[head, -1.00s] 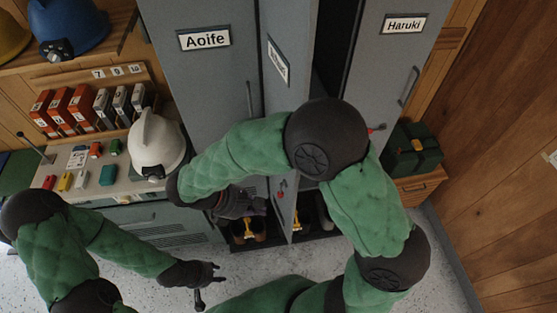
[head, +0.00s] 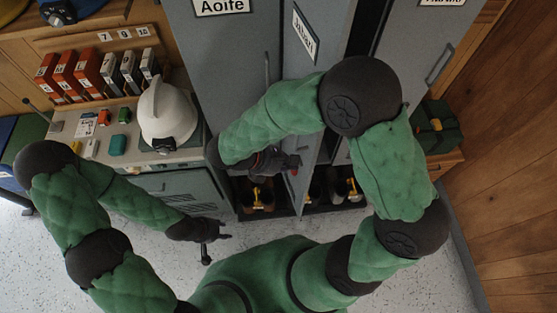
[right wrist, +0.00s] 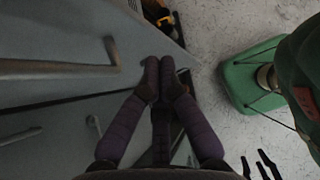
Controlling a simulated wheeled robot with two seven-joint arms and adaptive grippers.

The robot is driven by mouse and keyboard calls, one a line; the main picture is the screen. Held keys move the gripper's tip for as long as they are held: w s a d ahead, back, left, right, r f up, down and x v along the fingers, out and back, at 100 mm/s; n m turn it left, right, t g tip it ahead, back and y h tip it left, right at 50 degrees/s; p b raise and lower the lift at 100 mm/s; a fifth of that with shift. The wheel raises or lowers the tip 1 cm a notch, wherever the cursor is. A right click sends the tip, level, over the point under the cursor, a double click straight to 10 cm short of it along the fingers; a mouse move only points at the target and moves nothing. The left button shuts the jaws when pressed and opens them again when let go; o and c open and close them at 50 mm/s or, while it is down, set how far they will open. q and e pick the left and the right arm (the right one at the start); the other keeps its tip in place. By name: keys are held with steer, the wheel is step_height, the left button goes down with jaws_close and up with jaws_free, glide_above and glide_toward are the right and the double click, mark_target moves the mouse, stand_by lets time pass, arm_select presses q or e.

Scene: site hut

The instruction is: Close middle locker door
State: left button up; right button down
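The middle locker door (head: 325,50) is grey, with a tilted name label (head: 304,33). It stands ajar, swung out, with a dark gap on its right. My right gripper (head: 286,163) is at the lower front face of this door, beside a small red fitting; whether it touches is unclear. In the right wrist view its two fingers (right wrist: 159,66) are together, with nothing visible between them, in front of a grey door surface and a bar handle. My left gripper (head: 216,238) is low over the floor, away from the lockers; its finger opening is too small to tell.
The Aoife locker door (head: 225,65) on the left and the right-hand locker door (head: 425,60) look shut. A bench with a white helmet (head: 166,115) is at left, and a green case (head: 434,127) at right.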

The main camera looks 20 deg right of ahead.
steer(key=shift+d+r, duration=0.1)
steer(key=shift+d, duration=1.75)
